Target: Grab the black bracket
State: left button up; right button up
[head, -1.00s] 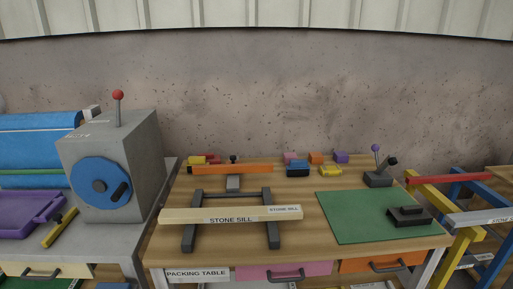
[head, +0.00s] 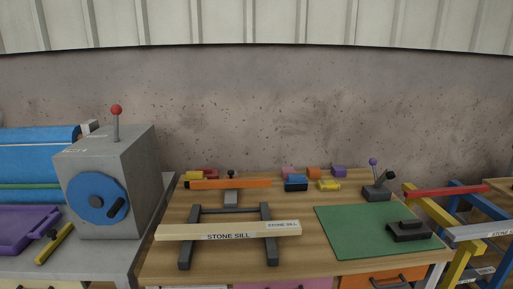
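A small black stepped piece (head: 408,231), which looks like the bracket, lies on the right part of a green mat (head: 345,240) on the wooden table. It has a wide flat base with a smaller block on top. A dark frame (head: 187,250) stands at the left of the same table, with a pale beam marked STONE SILL (head: 190,232) resting across it. Neither of my grippers shows in the head view.
An orange bar (head: 245,184) and several small coloured blocks (head: 296,183) lie along the table's back. A dark lever device (head: 376,194) stands behind the mat. A grey machine (head: 135,190) with a blue wheel stands left, and a coloured rack (head: 455,190) right.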

aim_at(408, 230)
jog(key=z, duration=1.3)
